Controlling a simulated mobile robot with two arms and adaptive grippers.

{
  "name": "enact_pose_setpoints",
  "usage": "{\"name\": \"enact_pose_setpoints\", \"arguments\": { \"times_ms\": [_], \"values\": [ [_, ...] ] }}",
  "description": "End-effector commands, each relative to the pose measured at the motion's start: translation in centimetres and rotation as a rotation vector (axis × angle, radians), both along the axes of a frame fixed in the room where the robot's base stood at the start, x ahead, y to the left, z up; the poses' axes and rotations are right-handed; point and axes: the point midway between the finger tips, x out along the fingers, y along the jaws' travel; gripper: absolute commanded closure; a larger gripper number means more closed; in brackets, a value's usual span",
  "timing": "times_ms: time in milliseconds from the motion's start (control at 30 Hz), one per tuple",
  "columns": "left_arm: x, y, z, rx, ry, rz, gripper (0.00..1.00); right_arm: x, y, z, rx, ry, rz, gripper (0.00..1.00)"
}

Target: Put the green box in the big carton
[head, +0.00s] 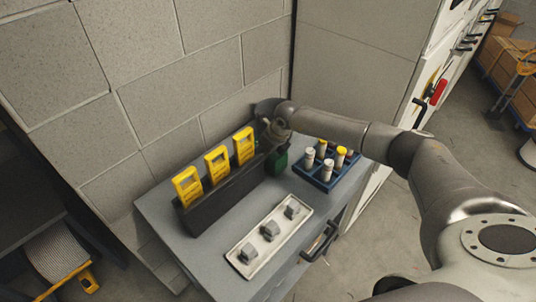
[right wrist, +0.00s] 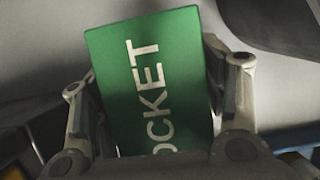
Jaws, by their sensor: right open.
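The green box (head: 278,163) stands on the grey cabinet top near the wall, beside the right end of a dark holder; the arm partly hides it. In the right wrist view the green box (right wrist: 150,85) has white lettering reading "OCKET" and sits between the two fingers. My right gripper (head: 274,138) is over the box, open, with one finger on each side of it. Brown cartons (head: 497,52) show at the far upper right; I cannot tell which is the big carton. My left gripper is not in view.
The dark holder (head: 205,214) carries three yellow-framed items. A blue crate (head: 318,181) with several vials stands right of the green box. A pale tray (head: 246,268) with three grey parts lies in front. Open floor (head: 480,150) lies to the right.

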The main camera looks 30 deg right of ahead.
Motion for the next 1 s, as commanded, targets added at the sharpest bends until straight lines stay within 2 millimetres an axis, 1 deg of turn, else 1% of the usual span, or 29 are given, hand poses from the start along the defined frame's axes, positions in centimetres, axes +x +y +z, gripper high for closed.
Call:
{"name": "enact_pose_setpoints", "arguments": {
  "times_ms": [533,567,800,1000],
  "values": [
    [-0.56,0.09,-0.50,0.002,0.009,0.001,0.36,-0.01,0.02,-0.35,0.000,0.000,0.000,0.34],
    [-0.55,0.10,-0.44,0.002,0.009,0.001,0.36,0.00,0.02,-0.27,0.000,-0.001,0.000,0.36],
    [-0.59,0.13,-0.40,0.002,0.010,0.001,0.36,-0.02,0.01,-0.25,0.000,0.000,0.000,0.67],
    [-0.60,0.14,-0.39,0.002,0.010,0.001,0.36,0.04,0.02,-0.18,0.001,-0.002,0.000,0.68]
  ]
}}
